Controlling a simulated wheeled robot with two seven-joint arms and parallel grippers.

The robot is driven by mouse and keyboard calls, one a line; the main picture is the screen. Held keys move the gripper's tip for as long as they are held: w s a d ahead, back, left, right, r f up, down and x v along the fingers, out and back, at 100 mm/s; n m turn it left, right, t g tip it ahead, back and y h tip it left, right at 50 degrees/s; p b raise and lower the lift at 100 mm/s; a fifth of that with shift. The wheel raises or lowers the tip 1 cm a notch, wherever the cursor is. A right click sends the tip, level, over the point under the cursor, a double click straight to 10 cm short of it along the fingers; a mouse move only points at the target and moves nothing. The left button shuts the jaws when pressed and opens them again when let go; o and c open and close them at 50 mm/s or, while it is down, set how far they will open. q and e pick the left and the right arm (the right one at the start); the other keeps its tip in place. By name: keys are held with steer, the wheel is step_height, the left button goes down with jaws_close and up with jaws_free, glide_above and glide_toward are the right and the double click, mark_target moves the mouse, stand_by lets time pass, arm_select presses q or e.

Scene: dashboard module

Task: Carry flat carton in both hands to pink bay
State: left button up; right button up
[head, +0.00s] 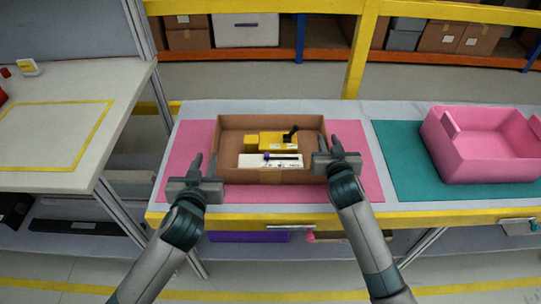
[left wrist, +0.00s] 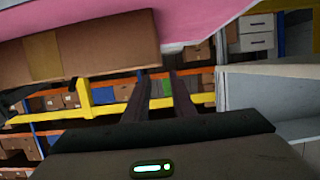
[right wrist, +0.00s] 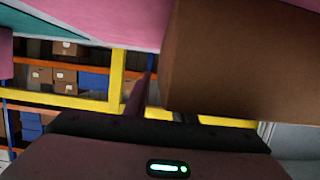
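The flat brown carton (head: 270,177) is open-topped and rests on the pink mat (head: 353,170), which may be the pink bay. Inside it lie a yellow part with a black lever (head: 268,141) and a white box (head: 285,162). My left gripper (head: 204,163) is open at the carton's front left corner; its fingers stand apart beside the carton (left wrist: 85,45). My right gripper (head: 328,146) is open at the right wall. In the right wrist view, the carton (right wrist: 245,65) hides most of one finger. I cannot tell whether either gripper touches the carton.
A pink bin (head: 485,165) stands on a teal mat (head: 402,185) to the right on the same table. A white bench (head: 125,78) is at left. Shelves with boxes (head: 455,38) stand behind a yellow post (head: 360,50).

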steer(key=v, duration=1.1)
stand_by(0.4)
